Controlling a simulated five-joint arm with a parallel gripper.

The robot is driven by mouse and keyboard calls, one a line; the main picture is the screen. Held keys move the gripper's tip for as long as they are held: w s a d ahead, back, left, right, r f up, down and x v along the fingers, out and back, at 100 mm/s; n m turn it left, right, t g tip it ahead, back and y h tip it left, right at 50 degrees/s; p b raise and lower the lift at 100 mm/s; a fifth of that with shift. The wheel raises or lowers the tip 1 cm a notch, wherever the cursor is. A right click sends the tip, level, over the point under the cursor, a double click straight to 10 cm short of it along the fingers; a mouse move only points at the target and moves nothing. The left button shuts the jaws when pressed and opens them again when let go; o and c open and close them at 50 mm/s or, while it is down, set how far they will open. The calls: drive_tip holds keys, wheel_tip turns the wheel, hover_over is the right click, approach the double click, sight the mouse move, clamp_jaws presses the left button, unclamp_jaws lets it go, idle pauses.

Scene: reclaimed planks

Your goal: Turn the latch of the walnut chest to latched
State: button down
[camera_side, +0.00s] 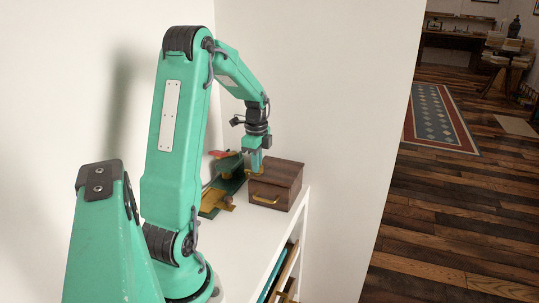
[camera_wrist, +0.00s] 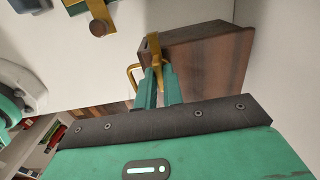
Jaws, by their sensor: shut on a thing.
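The walnut chest (camera_side: 284,178) stands on the white shelf top near its right edge, with its lid down. It also shows in the wrist view (camera_wrist: 205,48). A brass handle (camera_side: 265,201) is on its front; the wrist view shows it too (camera_wrist: 131,77). The brass latch (camera_wrist: 153,45) is at the chest's edge beside the handle. My gripper (camera_side: 256,172) points down at that edge. In the wrist view my gripper (camera_wrist: 158,82) is shut on the latch, whose brass runs between the green fingers. The fingers hide part of the latch, and I cannot tell its exact angle.
A green and brass object (camera_side: 220,188) with a dark round knob (camera_wrist: 98,28) stands left of the chest, close to my gripper. A white wall rises behind. The shelf top (camera_side: 245,237) in front is clear. Books (camera_side: 278,277) sit below.

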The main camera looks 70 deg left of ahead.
drive_tip(key=shift+n, duration=0.4)
drive_tip(key=n, duration=0.7)
drive_tip(key=shift+n, duration=0.4)
drive_tip(key=n, duration=0.4)
drive_tip(key=shift+n, duration=0.3)
drive_tip(key=n, duration=0.4)
drive_tip(key=shift+n, duration=0.4)
drive_tip(key=shift+r, duration=0.1)
drive_tip(key=c, duration=1.5)
unclamp_jaws()
